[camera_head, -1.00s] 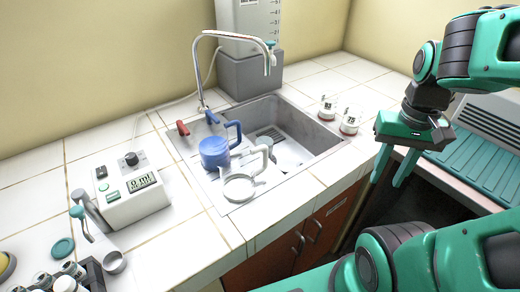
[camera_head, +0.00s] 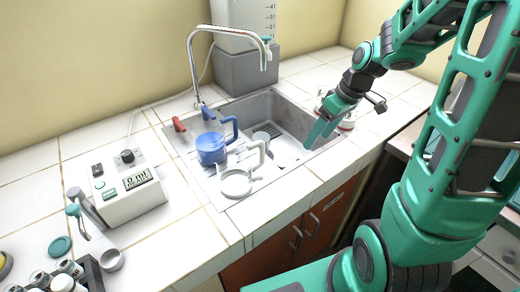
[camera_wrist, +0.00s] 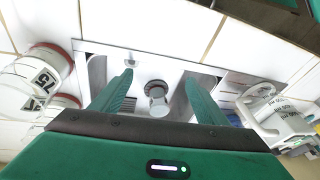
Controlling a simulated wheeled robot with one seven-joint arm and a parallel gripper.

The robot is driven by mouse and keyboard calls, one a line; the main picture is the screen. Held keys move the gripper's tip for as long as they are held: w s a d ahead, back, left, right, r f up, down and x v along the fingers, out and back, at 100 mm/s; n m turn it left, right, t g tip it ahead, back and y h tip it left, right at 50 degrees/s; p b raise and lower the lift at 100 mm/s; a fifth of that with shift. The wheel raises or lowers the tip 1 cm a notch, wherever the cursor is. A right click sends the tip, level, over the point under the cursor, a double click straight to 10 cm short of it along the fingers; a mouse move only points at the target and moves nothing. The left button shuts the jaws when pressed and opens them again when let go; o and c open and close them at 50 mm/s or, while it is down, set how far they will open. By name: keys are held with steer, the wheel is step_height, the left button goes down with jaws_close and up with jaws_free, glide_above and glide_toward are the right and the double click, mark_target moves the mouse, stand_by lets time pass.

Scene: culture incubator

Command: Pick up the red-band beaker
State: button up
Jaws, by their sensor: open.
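My gripper (camera_head: 318,136) is open and empty, fingers pointing down above the right part of the sink. In the wrist view its fingertips (camera_wrist: 158,78) are apart over the sink. Two pale vessels with red bands and dark number labels stand beside the sink. One (camera_head: 347,122) is partly hidden behind my gripper, the other (camera_head: 322,105) just behind it. In the wrist view both lie left of the fingers: one (camera_wrist: 38,66) near the top, one (camera_wrist: 64,106) partly hidden by my gripper body. I cannot tell which is the named beaker.
The sink (camera_head: 345,146) has a tall curved tap (camera_head: 191,70). A blue jug (camera_head: 211,150) and a white-handled vessel (camera_head: 236,183) stand on its left ledge. A small grey cylinder (camera_wrist: 157,96) shows between my fingers. A meter box (camera_head: 128,195) stands at left.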

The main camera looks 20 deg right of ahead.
steer(key=w+a+f+n+y, duration=0.1)
steer(key=w+a+f+n, duration=0.1)
steer(key=w+a+f, duration=0.2)
steer(key=w+a+f+n+t+y, duration=0.1)
steer(key=w+a+f+n+y, duration=0.1)
steer(key=w, duration=0.5)
steer(key=w+a+f+n+t+y, duration=0.1)
steer(key=w+a+f+n+y, duration=0.1)
steer(key=w+a+f, duration=0.3)
steer(key=shift+w+a+f+n, duration=0.2)
steer(key=shift+a+f+n, duration=0.25)
steer(key=shift+f, duration=0.25)
steer(key=shift+w+a+f+n, duration=0.2)
steer(key=shift+a+f+n, duration=0.2)
steer(key=shift+f, duration=0.25)
steer(key=c, duration=1.5)
steer(key=shift+o, duration=0.2)
steer(key=shift+r, duration=0.2)
step_height(320, 180, up, 9)
steer(key=shift+r, duration=0.2)
steer(key=shift+r, duration=0.15)
